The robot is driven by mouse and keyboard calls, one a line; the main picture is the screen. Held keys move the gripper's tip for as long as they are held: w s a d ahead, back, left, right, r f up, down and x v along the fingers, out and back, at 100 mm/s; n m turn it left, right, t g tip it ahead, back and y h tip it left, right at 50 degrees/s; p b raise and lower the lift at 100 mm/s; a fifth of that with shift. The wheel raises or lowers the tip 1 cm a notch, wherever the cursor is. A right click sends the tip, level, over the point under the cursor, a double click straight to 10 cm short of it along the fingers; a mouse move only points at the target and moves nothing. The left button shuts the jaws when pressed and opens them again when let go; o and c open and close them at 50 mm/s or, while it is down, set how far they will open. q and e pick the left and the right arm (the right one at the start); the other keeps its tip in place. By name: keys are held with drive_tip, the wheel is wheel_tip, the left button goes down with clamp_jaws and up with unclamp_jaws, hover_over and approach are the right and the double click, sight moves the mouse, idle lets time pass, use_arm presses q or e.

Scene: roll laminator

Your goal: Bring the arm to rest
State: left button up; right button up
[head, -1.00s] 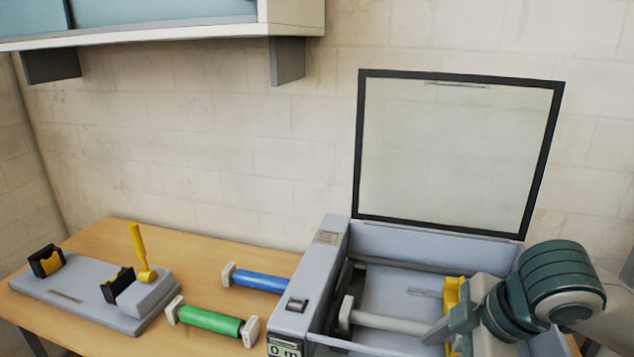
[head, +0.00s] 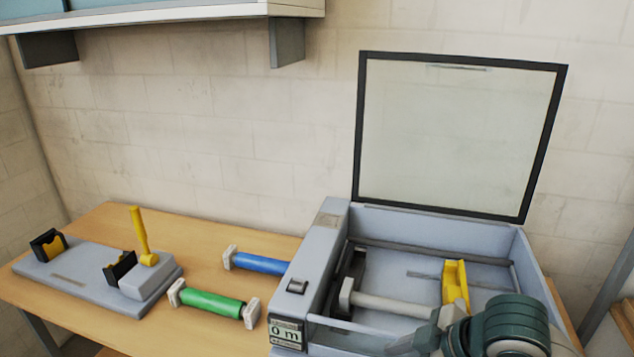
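My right gripper (head: 425,335) is at the bottom right, low at the front of the laminator (head: 328,250), partly cut off by the picture's edge. Its grey fingers overlap the right end of the roll in the picture; I cannot tell whether they touch it or how wide they are apart. The grey-white roll (head: 390,306) with a white end cap lies inside the open laminator, beside a yellow bracket (head: 456,283). The laminator's clear, black-framed lid (head: 455,140) stands up. My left gripper is not in view.
A blue roll (head: 262,263) and a green roll (head: 212,304) lie on the wooden table (head: 190,240) to the left of the laminator. A grey stand (head: 75,290) with black-and-yellow holders and a yellow lever (head: 139,232) is at far left. A shelf (head: 160,20) hangs above.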

drive_tip(key=s+d+f+m+t, duration=0.1)
drive_tip(key=s+f+m, duration=0.2)
drive_tip(key=f, duration=0.5)
drive_tip(key=s+f+m, duration=0.3)
drive_tip(key=f+m, duration=0.1)
drive_tip(key=f, duration=0.3)
drive_tip(key=s+d+f+m+g+h, duration=0.1)
drive_tip(key=s+d+f+m+h, duration=0.1)
drive_tip(key=s+d+f, duration=0.4)
drive_tip(key=s+d+f+m+g+h, duration=0.1)
drive_tip(key=s+d+f+m+h, duration=0.15)
drive_tip(key=s+f, duration=0.45)
wheel_tip(320, 180, down, 31)
drive_tip(key=s+g+b, duration=0.1)
drive_tip(key=s+b, duration=0.2)
drive_tip(key=b, duration=0.3)
drive_tip(key=s+d+f+b, duration=0.1)
drive_tip(key=s+f+b, duration=0.2)
drive_tip(key=s+f, duration=0.6)
drive_tip(key=s+d+f+g+b, duration=0.1)
drive_tip(key=s+d+f+b, duration=0.1)
drive_tip(key=s+f, duration=0.7)
wheel_tip(320, 180, down, 7)
drive_tip(key=shift+r+g+h+b, duration=0.1)
drive_tip(key=shift+g+h+b, duration=0.25)
drive_tip(key=shift+b, duration=0.25)
drive_tip(key=shift+d+n, duration=0.1)
drive_tip(key=shift+n, duration=0.15)
